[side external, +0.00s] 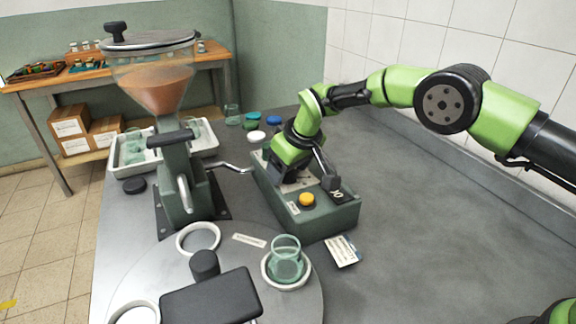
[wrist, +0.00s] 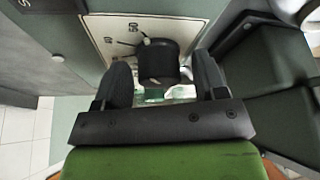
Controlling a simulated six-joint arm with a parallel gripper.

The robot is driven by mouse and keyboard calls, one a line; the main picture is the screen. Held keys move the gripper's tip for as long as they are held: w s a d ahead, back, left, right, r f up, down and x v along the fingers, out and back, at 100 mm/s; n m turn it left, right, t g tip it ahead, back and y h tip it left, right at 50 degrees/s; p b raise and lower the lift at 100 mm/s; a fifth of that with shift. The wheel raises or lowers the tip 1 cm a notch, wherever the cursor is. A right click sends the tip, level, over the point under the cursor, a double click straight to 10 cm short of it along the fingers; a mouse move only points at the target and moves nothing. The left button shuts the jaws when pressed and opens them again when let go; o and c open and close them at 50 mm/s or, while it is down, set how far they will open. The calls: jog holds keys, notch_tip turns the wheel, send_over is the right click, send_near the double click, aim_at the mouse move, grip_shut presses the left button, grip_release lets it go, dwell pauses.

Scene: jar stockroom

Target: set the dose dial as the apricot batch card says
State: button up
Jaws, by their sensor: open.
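The dose dial is a black knob (wrist: 158,60) on a cream plate with printed numbers, seen in the wrist view. A pale pointer mark sits at the knob's upper left, near a number that looks like 50. My gripper (wrist: 162,78) is open, with one finger on each side of the knob; I cannot tell whether they touch it. In the side view my gripper (side external: 290,173) is low over the plate on the green control box (side external: 325,217) and hides the knob. A small printed card (side external: 342,250) lies in front of the box; its text is too small to read.
A yellow button (side external: 307,199) is on the box. The hopper machine (side external: 185,190) stands to the left. A glass jar (side external: 286,258) sits in a white ring on the round table. Coloured lids (side external: 257,136) lie behind the box. The bench to the right is clear.

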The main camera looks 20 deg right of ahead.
jog(key=c, duration=0.9)
jog(key=shift+n, duration=0.3)
jog(key=shift+n+g+y, duration=0.3)
jog(key=shift+n+y, duration=0.2)
jog(key=shift+n, duration=0.85)
jog(key=shift+n+g+y, duration=0.3)
jog(key=shift+n+y, duration=0.2)
jog(key=shift+n, duration=0.85)
jog(key=o, duration=0.9)
jog(key=shift+r, duration=0.15)
